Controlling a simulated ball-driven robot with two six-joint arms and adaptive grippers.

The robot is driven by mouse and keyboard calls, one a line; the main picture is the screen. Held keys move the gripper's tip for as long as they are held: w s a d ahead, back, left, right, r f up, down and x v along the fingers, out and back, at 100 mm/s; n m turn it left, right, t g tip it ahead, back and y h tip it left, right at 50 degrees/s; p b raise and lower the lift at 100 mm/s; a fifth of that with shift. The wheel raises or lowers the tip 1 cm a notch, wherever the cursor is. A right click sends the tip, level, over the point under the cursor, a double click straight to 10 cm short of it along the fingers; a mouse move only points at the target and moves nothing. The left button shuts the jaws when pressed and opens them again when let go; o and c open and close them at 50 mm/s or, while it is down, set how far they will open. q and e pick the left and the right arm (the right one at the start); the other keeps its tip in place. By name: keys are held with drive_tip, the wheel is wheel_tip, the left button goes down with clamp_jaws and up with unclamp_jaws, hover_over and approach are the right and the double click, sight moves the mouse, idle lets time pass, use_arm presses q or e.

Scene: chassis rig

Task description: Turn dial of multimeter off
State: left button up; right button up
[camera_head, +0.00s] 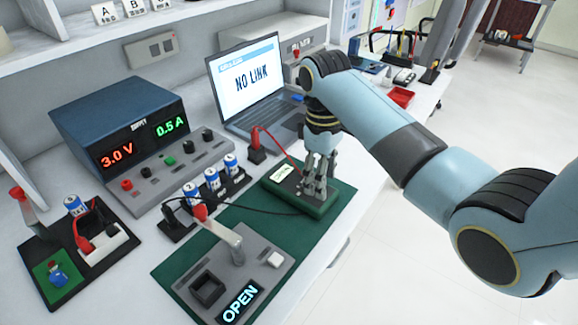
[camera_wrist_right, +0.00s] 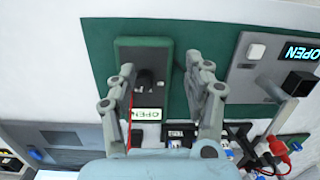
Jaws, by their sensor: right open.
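The multimeter (camera_head: 274,183) is a dark green-cased meter with a grey face and a small lit display, lying on a green mat. My left gripper is not in view.
A grey box (camera_head: 222,258) with a lever and an OPEN display stands in front on the mat (camera_head: 172,275). A black lead and red lead run to the meter. A power supply (camera_head: 125,135), laptop (camera_head: 250,85) and blue-white cells (camera_head: 212,178) stand behind and left.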

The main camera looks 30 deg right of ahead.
drive_tip(key=shift+t, duration=0.6)
drive_tip(key=w+r, duration=0.2)
drive_tip(key=w, duration=0.1)
drive_tip(key=w+r, duration=0.1)
drive_tip(key=shift+w+d, duration=0.1)
drive_tip(key=shift+w, duration=0.15)
wheel_tip(320, 180, down, 8)
drive_tip(key=shift+d+r+b, duration=0.1)
drive_tip(key=shift+r+b, duration=0.15)
drive_tip(key=shift+b, duration=0.1)
drive_tip(key=shift+w+f, duration=0.1)
drive_tip(key=shift+f, duration=0.35)
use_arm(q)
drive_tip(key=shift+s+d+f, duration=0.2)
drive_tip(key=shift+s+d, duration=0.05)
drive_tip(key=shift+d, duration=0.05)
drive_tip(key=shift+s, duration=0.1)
use_arm(e)
clamp_jaws()
